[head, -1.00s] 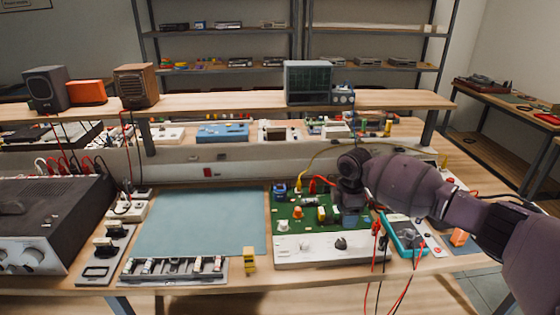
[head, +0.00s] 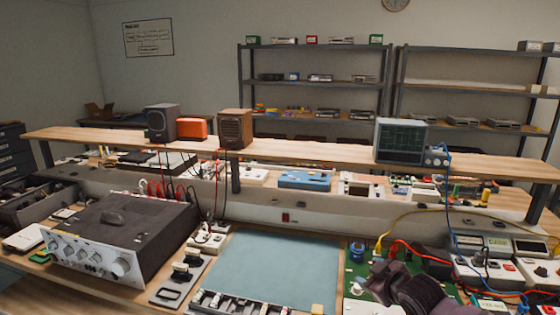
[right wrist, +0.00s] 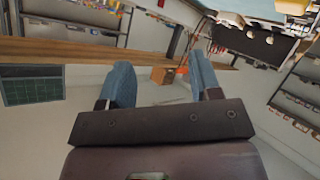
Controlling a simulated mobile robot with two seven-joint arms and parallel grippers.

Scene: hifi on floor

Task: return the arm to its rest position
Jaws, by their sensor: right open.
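My right arm shows at the bottom right of the head view, its dark purple parts (head: 425,295) in front of the green circuit board (head: 357,284). Its fingertips are hard to make out there. In the right wrist view my right gripper (right wrist: 162,82) has its two blue-grey fingers wide apart. Nothing is between them, only open room behind. My left gripper is not in view.
An amplifier (head: 120,235) stands on the bench at left, beside a teal mat (head: 275,265) that is clear. Red, yellow and blue cables run around meters (head: 500,265) at right. An oscilloscope (head: 400,140) stands on the raised shelf.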

